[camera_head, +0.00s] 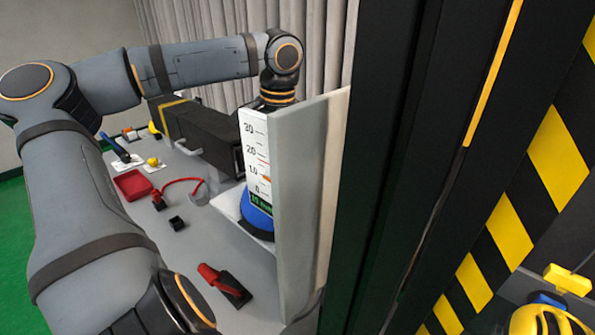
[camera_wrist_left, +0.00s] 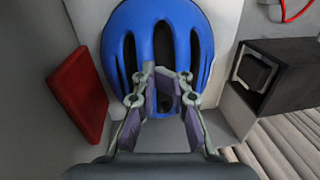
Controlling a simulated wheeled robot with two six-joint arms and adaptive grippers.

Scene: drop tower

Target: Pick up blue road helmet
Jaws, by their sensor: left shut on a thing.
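The blue road helmet (camera_wrist_left: 160,20) fills the upper middle of the left wrist view, with dark vents between its ribs. My left gripper (camera_wrist_left: 165,85) reaches over the helmet's near edge, and its fingers are shut on a rib there. In the head view only part of the blue helmet (camera_head: 257,215) shows, low behind the scale panel. The gripper's fingers are hidden there by the panel and the arm. The helmet is at a white surface; whether it touches it cannot be told. My right gripper is not in view.
A panel with a printed scale (camera_head: 256,160) stands close beside the helmet. A dark box-shaped device (camera_head: 200,135) is on its other side. The grey table holds a red tray (camera_head: 133,185) and a red-handled item (camera_head: 225,285). A black-yellow striped frame (camera_head: 505,225) stands at right.

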